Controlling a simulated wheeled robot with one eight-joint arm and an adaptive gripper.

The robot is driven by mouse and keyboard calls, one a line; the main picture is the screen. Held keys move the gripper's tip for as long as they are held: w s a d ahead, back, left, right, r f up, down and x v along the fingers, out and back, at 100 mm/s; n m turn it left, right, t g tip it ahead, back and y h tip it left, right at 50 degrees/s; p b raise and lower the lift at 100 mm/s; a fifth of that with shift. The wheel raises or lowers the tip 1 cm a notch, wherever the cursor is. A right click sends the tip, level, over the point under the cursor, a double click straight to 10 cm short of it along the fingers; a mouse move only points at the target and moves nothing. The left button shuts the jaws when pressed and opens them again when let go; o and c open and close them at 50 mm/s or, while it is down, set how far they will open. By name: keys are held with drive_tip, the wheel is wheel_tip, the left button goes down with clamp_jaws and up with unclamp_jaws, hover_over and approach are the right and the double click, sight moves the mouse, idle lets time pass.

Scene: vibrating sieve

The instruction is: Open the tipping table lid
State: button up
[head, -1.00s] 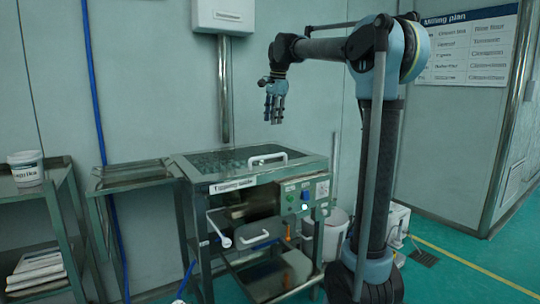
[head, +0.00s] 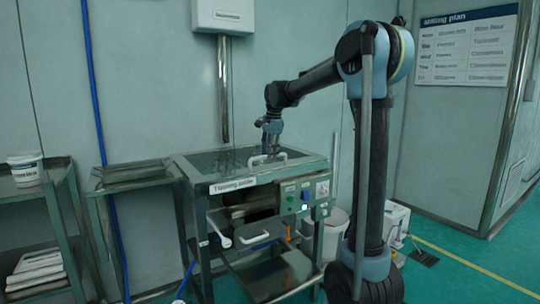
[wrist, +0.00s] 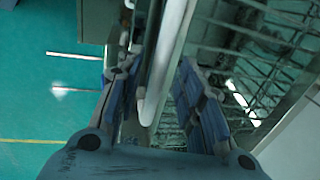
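The tipping table (head: 230,185) stands in the middle of the head view, its label on the front edge. Its flat lid (head: 217,160) lies shut, with a dark mesh panel and a white bar handle (head: 283,153) near the front. My gripper (head: 270,151) points down at the handle. In the wrist view my gripper (wrist: 160,105) has its blue-padded fingers apart, one on each side of the white handle (wrist: 170,65). The fingers look open around it; any contact is hard to make out.
A control panel with buttons (head: 303,197) is on the table's front right. A lower white handle (head: 254,239) and an open tray area lie below. A side shelf (head: 135,176) is at left, a white bucket (head: 336,232) at right.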

drive_tip(key=shift+f, duration=0.3)
drive_tip(key=shift+c, duration=0.6)
clamp_jaws()
drive_tip(key=shift+w+r, duration=0.1)
drive_tip(key=shift+r, duration=0.05)
